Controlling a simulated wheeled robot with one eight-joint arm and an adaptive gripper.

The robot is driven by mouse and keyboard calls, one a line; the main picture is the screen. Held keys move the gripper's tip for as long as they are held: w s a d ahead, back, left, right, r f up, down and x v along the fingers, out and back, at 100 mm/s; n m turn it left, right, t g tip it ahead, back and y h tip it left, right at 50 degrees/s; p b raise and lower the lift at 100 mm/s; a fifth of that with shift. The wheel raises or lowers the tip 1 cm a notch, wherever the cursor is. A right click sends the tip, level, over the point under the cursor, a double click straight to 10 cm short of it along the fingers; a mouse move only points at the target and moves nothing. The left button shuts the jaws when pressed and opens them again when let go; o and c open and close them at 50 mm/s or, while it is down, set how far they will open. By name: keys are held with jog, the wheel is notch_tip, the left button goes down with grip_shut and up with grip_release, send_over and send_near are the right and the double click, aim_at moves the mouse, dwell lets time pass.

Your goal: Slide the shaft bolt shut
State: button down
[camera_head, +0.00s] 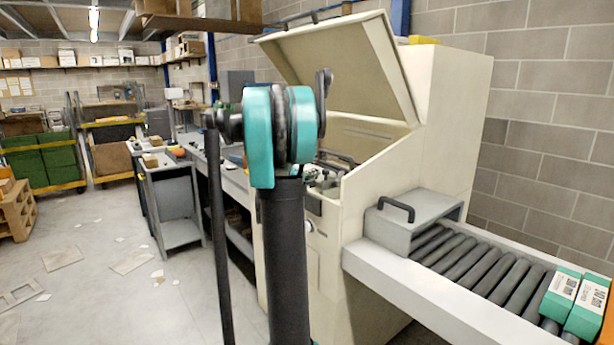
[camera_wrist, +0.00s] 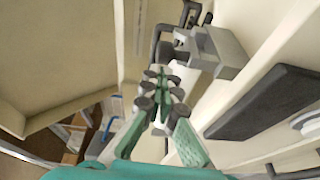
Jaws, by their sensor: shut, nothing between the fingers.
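My gripper (camera_wrist: 161,78) has green fingers and dark joints. In the wrist view its fingers are together and empty. A grey metal bracket with dark round parts (camera_wrist: 222,52) sits just beyond and to the right of the fingertips on a cream wall. It looks like the shaft bolt's fitting, but I cannot be sure. A dark bent handle (camera_wrist: 190,14) rises beside it. I cannot tell whether the fingertips touch the bracket. In the head view my arm covers part of the cream machine (camera_head: 440,110), and I cannot make out the gripper or bolt.
The machine's lid (camera_head: 345,65) stands raised. A roller conveyor (camera_head: 470,262) with green-and-white boxes (camera_head: 562,292) runs at the right. A long dark pad (camera_wrist: 265,100) lies along the cream panel, right of my fingers. A grey cart (camera_head: 178,232) and open floor are at left.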

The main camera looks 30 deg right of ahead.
aim_at(324, 171)
jog(key=shift+s+d, duration=0.1)
jog(key=shift+d, duration=0.1)
jog(key=d, duration=0.4)
jog(key=shift+w+d, duration=0.2)
jog(key=shift+d, duration=0.1)
jog(key=shift+w+a, duration=0.15)
jog(key=shift+a, duration=0.1)
jog(key=a, duration=0.2)
jog(key=w+a, duration=0.1)
jog(key=a, duration=0.2)
jog(key=shift+r, duration=0.1)
jog(key=v, duration=0.8)
jog(key=shift+s, duration=0.2)
jog(key=shift+a, duration=0.1)
